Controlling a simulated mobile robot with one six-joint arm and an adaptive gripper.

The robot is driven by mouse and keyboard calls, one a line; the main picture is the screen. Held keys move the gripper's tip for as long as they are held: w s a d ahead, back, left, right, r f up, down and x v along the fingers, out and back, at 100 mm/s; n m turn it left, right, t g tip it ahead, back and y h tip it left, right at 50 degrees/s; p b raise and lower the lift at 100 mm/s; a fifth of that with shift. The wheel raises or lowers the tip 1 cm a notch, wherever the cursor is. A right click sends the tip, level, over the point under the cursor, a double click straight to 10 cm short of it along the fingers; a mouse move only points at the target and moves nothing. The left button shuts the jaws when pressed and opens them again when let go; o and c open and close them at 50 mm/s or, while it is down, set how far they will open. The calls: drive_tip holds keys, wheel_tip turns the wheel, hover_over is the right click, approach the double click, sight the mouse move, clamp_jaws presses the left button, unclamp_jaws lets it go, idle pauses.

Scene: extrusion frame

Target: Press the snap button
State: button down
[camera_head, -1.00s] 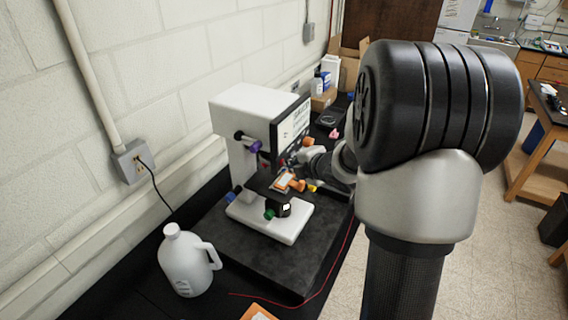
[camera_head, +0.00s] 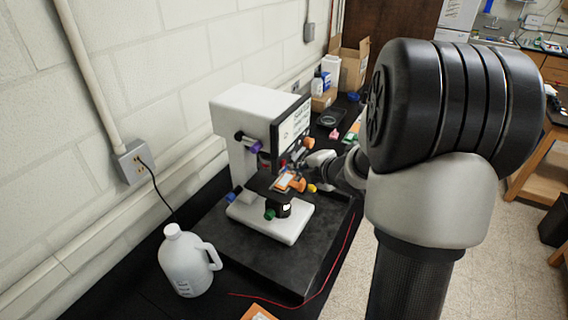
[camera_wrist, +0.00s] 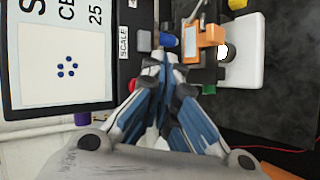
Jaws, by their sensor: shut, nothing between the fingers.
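The microscope-like machine (camera_head: 245,105) stands on a dark slab, its framed screen (camera_head: 293,125) on the side facing right. In the wrist view the screen (camera_wrist: 65,62) fills the left, showing several blue dots. A blue part (camera_wrist: 169,40) lies just past the fingertips. My gripper (camera_wrist: 166,62) is shut and empty, its tips close to the panel edge; contact cannot be told.
An orange holder (camera_wrist: 206,38) and the white machine base (camera_wrist: 243,50) lie right of my fingertips. Coloured knobs stick out, including purple (camera_head: 254,147) and green (camera_head: 270,214). A white jug (camera_head: 186,262) stands in front; a red cable (camera_head: 335,265) runs along the slab.

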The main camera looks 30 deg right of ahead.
drive_tip(key=s+d, duration=0.2)
drive_tip(key=s, duration=0.1)
drive_tip(key=shift+s, duration=0.3)
idle(0.7)
